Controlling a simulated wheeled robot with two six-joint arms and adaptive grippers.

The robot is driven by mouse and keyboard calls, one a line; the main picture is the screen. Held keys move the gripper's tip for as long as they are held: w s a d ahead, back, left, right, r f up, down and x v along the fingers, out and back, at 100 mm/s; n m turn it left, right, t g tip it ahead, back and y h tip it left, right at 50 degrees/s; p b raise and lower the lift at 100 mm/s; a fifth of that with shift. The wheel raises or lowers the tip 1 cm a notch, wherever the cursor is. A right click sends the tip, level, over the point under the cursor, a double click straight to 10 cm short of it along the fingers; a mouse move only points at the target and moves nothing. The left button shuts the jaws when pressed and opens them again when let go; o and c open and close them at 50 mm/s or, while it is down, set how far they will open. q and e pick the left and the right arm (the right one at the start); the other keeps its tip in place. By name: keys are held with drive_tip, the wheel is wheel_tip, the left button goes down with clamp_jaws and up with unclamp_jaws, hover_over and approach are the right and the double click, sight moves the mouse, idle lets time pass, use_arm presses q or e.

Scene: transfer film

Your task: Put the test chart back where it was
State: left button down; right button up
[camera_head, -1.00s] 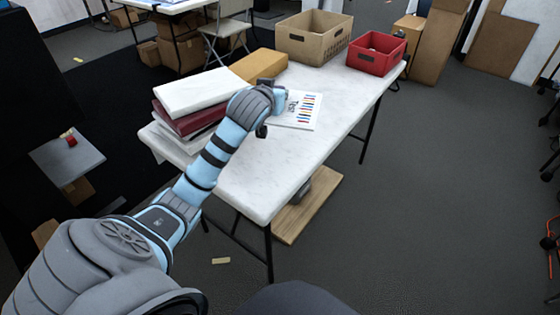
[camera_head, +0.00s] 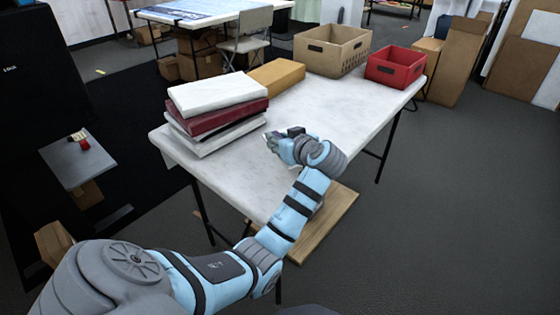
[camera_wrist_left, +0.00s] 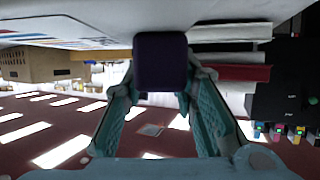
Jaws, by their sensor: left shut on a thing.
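The test chart shows in the left wrist view as a white sheet with coloured stripes (camera_wrist_left: 62,32) at the upper left, very close to the camera. My left gripper (camera_head: 272,141) is over the front half of the white table, right of the book stack. In the left wrist view its two fingers (camera_wrist_left: 160,82) close in on a dark purple block (camera_wrist_left: 160,62), which lies against the white surface above; the block's link to the chart is unclear. My right gripper is not in view.
On the white table (camera_head: 345,103) are a stack of books (camera_head: 218,108) at left, a flat cardboard box (camera_head: 277,77), a beige crate (camera_head: 333,52) and a red crate (camera_head: 395,66) along the back. The table's middle and right are clear. A wooden board (camera_head: 325,225) lies below.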

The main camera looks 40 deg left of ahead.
use_arm(q)
wheel_tip(320, 180, down, 6)
drive_tip(key=shift+r+b, duration=0.25)
drive_tip(key=shift+b, duration=0.6)
drive_tip(key=c, duration=1.3)
unclamp_jaws()
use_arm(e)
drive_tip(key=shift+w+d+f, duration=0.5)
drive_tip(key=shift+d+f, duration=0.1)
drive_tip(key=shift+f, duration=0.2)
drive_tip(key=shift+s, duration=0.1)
